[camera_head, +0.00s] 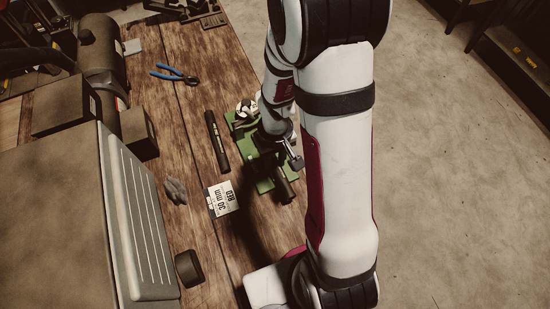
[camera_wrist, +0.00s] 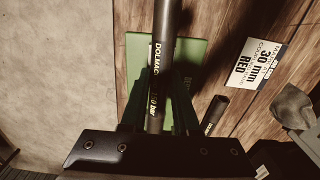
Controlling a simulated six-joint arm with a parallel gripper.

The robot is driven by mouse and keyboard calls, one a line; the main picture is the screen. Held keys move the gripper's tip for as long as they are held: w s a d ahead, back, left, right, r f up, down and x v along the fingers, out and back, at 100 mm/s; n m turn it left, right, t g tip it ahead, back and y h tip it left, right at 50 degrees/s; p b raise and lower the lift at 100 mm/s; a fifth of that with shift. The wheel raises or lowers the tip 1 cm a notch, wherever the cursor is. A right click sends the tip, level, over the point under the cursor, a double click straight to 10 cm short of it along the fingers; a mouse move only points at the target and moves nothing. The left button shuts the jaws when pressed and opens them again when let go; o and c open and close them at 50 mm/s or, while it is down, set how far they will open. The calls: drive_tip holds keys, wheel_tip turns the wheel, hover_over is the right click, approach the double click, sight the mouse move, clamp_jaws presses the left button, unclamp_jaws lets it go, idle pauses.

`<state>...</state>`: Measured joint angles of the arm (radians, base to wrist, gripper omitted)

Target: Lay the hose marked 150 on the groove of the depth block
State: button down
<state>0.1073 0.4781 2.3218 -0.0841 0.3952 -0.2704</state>
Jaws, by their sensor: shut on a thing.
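A black hose (camera_wrist: 165,30) with the print "DOLMAC" and a pressure mark ending in "0 bar" is in my gripper (camera_wrist: 155,131). The first digits of the mark are hard to read. In the head view, the end of this hose (camera_head: 284,187) shows below my gripper (camera_head: 290,160), over the green depth block (camera_head: 265,185). In the wrist view the hose runs lengthwise over the green block (camera_wrist: 135,60) and hides its middle, groove included. I cannot tell whether the hose touches the block. My gripper is shut on the hose.
A second black hose (camera_head: 216,141) lies on the wooden bench left of the block. A card reading "30 mm RED" (camera_head: 222,199), a grey crumpled cloth (camera_head: 175,190) and blue-handled pliers (camera_head: 173,74) lie on the bench. A large grey machine (camera_head: 60,210) stands at the left.

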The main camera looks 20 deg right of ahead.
drive_tip(key=shift+f, duration=0.65)
idle(1.4)
drive_tip(key=c, duration=0.6)
unclamp_jaws()
drive_tip(key=shift+r, duration=4.05)
